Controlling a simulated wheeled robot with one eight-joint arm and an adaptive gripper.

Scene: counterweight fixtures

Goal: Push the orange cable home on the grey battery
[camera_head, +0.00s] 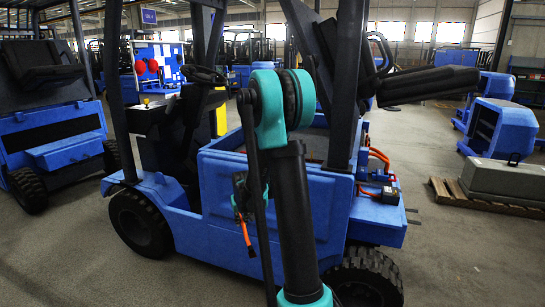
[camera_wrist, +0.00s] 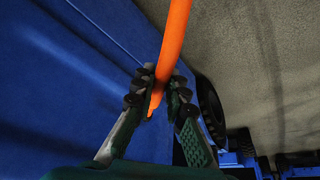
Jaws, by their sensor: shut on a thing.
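An orange cable (camera_wrist: 174,38) runs from the top of the wrist view down between the fingers of my gripper (camera_wrist: 158,98), which is shut on it. In the head view my gripper (camera_head: 241,198) is beside the blue forklift's side panel, partly hidden by my arm, with a short orange length (camera_head: 246,236) below it. Other orange cable (camera_head: 378,157) shows at the forklift's right end, near a small dark grey box (camera_head: 390,194) on a blue ledge. I cannot tell whether that box is the grey battery. The held cable's far end is out of sight.
The blue forklift (camera_head: 222,228) fills the middle, with black masts and wheels. A large grey box (camera_head: 508,178) sits on a wooden pallet (camera_head: 450,189) at the right. Another blue truck (camera_head: 52,130) stands left. Open floor lies at the lower right.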

